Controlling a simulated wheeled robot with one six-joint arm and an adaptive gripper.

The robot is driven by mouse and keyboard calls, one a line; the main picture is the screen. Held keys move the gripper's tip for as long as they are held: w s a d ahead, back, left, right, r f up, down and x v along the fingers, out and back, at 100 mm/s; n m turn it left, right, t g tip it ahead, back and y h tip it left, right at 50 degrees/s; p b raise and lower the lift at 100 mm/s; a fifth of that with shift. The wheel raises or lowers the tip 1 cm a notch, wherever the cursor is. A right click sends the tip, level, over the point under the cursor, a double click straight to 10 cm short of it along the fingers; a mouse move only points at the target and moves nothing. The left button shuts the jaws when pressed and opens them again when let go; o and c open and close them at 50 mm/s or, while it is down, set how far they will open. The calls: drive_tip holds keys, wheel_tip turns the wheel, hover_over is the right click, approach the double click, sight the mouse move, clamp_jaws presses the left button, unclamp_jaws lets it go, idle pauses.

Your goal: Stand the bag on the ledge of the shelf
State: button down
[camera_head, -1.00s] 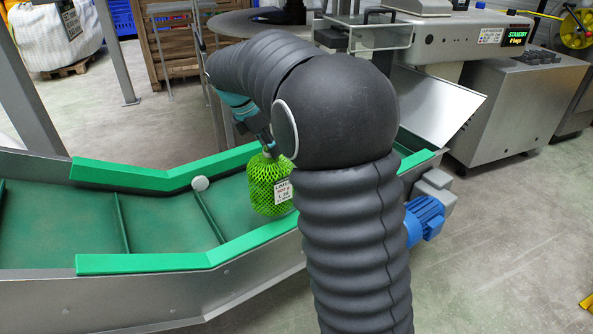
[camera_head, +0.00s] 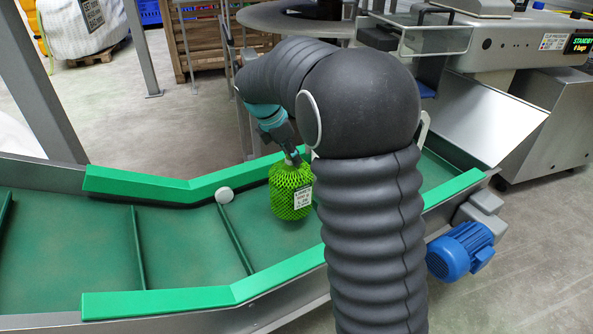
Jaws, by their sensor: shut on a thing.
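The bag (camera_head: 284,192) is a bright green net bag with a white printed label on its right side. It hangs upright from my gripper (camera_head: 293,157), which is shut on its top. The bag is over the green conveyor belt; I cannot tell whether its bottom touches the belt. My dark, ribbed arm covers the area right of the bag. I cannot make out a shelf or its ledge in this view.
The conveyor (camera_head: 180,245) has green side rails and raised cross-slats. A white round knob (camera_head: 224,195) sits by the far rail. A blue motor (camera_head: 460,250) juts out at the right. A metal chute (camera_head: 490,125) and a machine (camera_head: 530,45) stand behind.

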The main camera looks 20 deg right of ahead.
sight(289, 163)
drive_tip(key=shift+f, duration=2.35)
drive_tip(key=c, duration=0.8)
unclamp_jaws()
